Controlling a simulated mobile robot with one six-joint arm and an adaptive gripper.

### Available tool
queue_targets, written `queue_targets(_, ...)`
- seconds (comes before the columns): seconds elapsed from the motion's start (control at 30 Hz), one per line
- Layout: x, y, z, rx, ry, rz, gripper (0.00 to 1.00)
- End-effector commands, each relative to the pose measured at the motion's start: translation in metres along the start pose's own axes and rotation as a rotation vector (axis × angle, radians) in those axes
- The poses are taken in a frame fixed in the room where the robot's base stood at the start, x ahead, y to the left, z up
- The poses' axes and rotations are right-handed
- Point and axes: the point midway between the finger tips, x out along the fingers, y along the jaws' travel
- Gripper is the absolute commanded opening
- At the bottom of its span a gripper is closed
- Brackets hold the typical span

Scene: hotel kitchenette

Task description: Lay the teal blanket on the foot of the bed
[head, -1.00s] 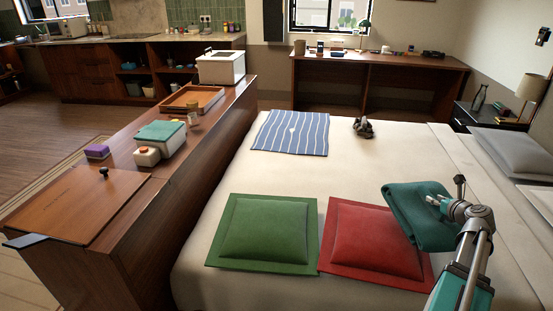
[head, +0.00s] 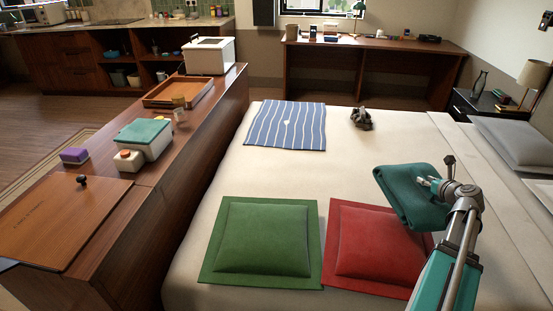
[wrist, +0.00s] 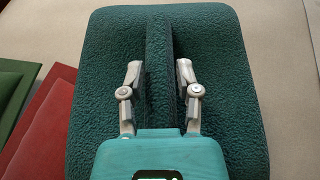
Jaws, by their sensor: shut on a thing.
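The teal blanket (head: 402,195) is a folded bundle at the right of the head view, beside the red cushion and partly in front of its corner. My gripper (head: 432,184) is shut on it. In the wrist view, the two fingers (wrist: 160,85) pinch a raised ridge in the middle of the blanket (wrist: 210,40). The blanket appears held above the bed; the exact gap cannot be told. The bed (head: 345,170) has a pale cover. Its near left part holds the green cushion (head: 262,238) and the red cushion (head: 372,245).
A blue striped cloth (head: 286,125) and a small dark grey object (head: 361,118) lie on the bed's far part. Grey pillows (head: 515,142) are at the right. A wooden cabinet (head: 215,130) runs along the bed's left edge. The middle of the bed is bare.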

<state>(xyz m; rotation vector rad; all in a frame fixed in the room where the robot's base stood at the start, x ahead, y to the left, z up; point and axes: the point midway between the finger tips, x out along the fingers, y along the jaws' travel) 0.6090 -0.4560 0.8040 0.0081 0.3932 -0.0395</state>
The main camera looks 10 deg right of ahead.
Motion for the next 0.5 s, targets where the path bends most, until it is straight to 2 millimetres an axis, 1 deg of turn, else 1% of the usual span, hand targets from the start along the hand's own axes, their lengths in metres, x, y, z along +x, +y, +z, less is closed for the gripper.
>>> queue_targets(0.33, 0.0007, 0.0009, 0.0007, 0.0, -0.001, 0.002, 0.0)
queue_targets(0.5, 0.0074, 0.0078, 0.0035, -0.007, -0.001, 0.018, 0.0)
